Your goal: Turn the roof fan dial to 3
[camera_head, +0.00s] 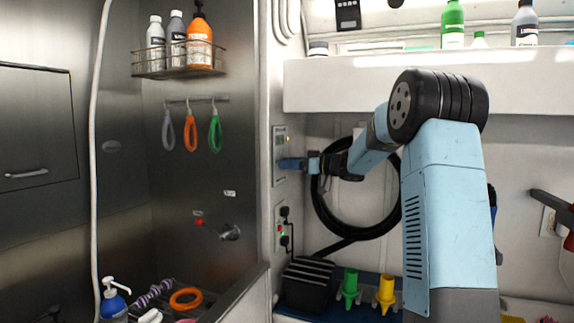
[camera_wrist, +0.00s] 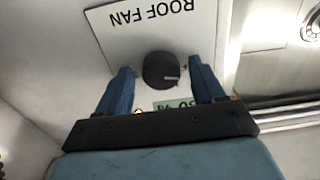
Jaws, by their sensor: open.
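The roof fan dial (camera_wrist: 160,70) is a round black knob on a white panel (camera_wrist: 112,32) lettered "ROOF FAN", upside down in the wrist view. A short pale mark shows near its right edge; I cannot read any dial numbers. My gripper (camera_wrist: 160,67) is open, with one blue finger on each side of the dial and a narrow gap on both sides. In the head view the panel (camera_head: 279,142) is on the wall left of centre, and my gripper (camera_head: 291,164) reaches it from the right; there the fingers hide the dial.
A small greenish display (camera_wrist: 174,105) sits by the dial, partly hidden. A socket plate (camera_head: 283,228) with black plugs is below the panel. A coiled black hose (camera_head: 325,215) hangs behind my arm. A white shelf (camera_head: 345,85) with bottles is above.

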